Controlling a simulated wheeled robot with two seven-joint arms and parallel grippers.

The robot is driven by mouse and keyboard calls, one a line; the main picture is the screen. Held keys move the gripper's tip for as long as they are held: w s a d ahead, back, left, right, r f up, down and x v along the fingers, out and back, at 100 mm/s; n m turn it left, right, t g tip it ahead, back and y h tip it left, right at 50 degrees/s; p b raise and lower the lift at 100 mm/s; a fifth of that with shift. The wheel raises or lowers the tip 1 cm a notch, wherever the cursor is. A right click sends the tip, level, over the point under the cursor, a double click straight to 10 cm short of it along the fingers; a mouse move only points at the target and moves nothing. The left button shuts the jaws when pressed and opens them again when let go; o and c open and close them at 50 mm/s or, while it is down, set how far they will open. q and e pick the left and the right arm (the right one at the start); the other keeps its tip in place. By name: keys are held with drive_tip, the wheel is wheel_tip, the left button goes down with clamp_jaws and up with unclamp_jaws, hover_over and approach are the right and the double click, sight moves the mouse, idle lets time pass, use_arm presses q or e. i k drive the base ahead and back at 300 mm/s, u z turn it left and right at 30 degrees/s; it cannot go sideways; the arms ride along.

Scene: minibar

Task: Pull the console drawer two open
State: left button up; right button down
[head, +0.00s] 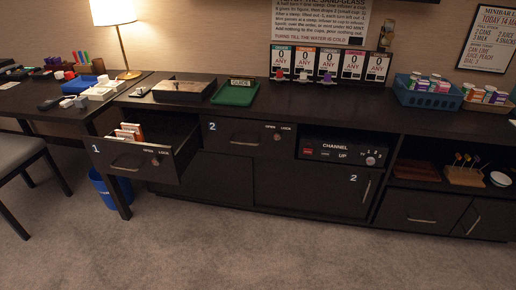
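The dark console (330,112) runs along the wall. Its drawer two (240,134) carries a white "2", a handle and an OPEN/LOCK knob (277,137). Its front looks flush with the console, so it appears shut. The knob's setting is too small to tell. Drawer one (117,162), marked "1", stands pulled out at the left with several orange and white packets (129,132) inside. Neither of my grippers shows in the head view.
A chair (18,158) and a blue bin (112,188) stand at the left. The carpet (250,250) in front is clear.

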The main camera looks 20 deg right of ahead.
sight(239, 135)
drive_tip(key=u, duration=0.6)
drive_tip(key=i, duration=1.75)
drive_tip(key=z, duration=1)
drive_tip(key=i, duration=0.3)
drive_tip(key=z, duration=0.25)
